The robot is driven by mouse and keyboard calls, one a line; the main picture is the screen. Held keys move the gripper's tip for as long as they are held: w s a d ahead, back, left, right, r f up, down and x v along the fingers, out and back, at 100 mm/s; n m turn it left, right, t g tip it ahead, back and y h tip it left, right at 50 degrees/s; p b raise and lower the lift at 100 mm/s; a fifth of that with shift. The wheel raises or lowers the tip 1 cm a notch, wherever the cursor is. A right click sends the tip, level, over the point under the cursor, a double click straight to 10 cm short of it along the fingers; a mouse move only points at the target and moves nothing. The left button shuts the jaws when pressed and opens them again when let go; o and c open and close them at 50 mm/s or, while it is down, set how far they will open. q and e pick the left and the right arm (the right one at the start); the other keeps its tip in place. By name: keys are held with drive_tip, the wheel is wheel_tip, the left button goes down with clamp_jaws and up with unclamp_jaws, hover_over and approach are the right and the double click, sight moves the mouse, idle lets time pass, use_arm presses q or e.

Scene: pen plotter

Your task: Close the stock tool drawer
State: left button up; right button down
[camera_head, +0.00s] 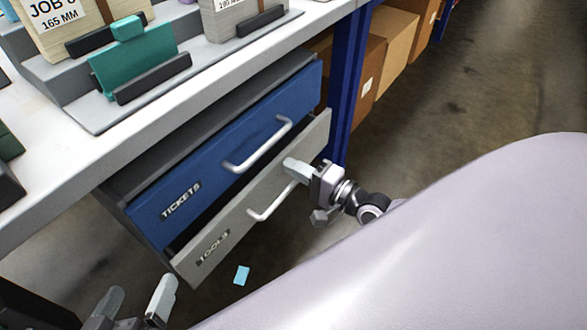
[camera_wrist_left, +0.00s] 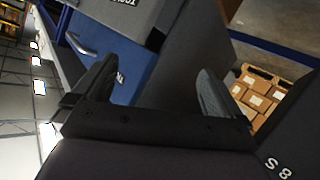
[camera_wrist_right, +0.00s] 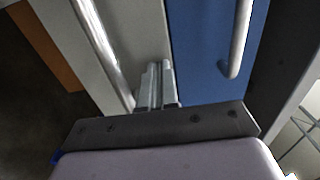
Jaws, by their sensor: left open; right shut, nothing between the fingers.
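The grey drawer labelled TOOLS (camera_head: 236,222) is the lower drawer under the worktop in the head view. Its front stands out past the blue TICKETS drawer (camera_head: 210,170) above it, so it is partly open. My right gripper (camera_head: 296,168) is shut and empty at the upper right end of the grey drawer's handle (camera_head: 268,208); I cannot tell whether it touches. The right wrist view shows the shut fingers (camera_wrist_right: 157,85) against the grey front (camera_wrist_right: 133,35). My left gripper (camera_head: 137,302) is open and empty, low near the drawer's left end. Its open fingers show in the left wrist view (camera_wrist_left: 155,88).
The white worktop (camera_head: 60,185) overhangs the drawers and carries a grey stepped rack with a teal piece (camera_head: 135,65). A blue post (camera_head: 350,75) stands right of the drawers. Cardboard boxes (camera_head: 388,45) sit behind it. A small light blue piece (camera_head: 242,275) lies below the drawer.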

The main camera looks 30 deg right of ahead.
sight(279, 159)
idle(0.3)
drive_tip(key=b+x, duration=0.1)
drive_tip(key=x, duration=0.3)
drive_tip(key=shift+w, duration=0.15)
use_arm(q)
drive_tip(key=shift+d+r, duration=0.1)
drive_tip(key=shift+d, duration=0.1)
use_arm(e)
drive_tip(key=shift+w+r, duration=0.1)
drive_tip(key=shift+r, duration=0.05)
use_arm(q)
drive_tip(key=shift+s, duration=0.1)
